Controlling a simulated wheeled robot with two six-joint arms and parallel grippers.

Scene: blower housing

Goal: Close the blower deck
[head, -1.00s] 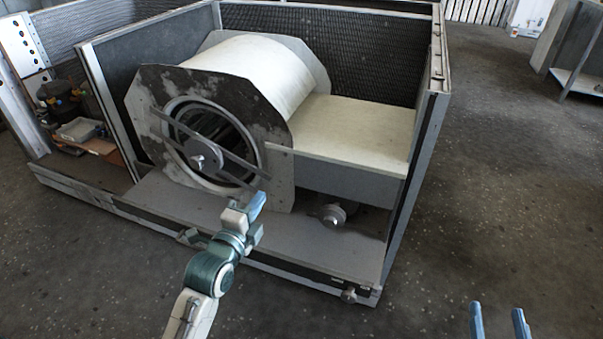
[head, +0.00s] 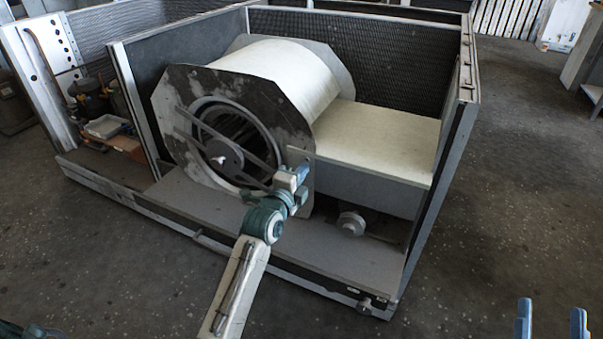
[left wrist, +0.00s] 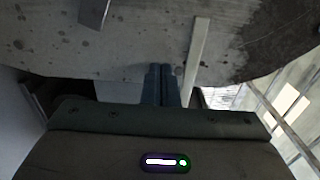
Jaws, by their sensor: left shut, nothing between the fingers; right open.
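The blower's cream drum (head: 290,75) stands in an open metal housing, behind a mottled dark side plate (head: 190,95) with a round opening. A pulley (head: 222,156) sits in front of the opening. A flat grey deck (head: 310,242) runs along the housing's open front. My left gripper (head: 301,173) is shut and empty, over the lower right part of the side plate in the head view. In the left wrist view its fingers (left wrist: 162,86) overlap the mottled plate's lower edge; I cannot tell whether they touch. My right gripper (head: 552,318) is open and empty at the bottom right.
A smaller pulley (head: 351,223) sits under the cream shelf (head: 390,135). The housing's right wall (head: 440,180) stands upright. A side bay at left holds a small tray (head: 104,127) and other parts. The concrete floor (head: 500,220) right of the housing is clear.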

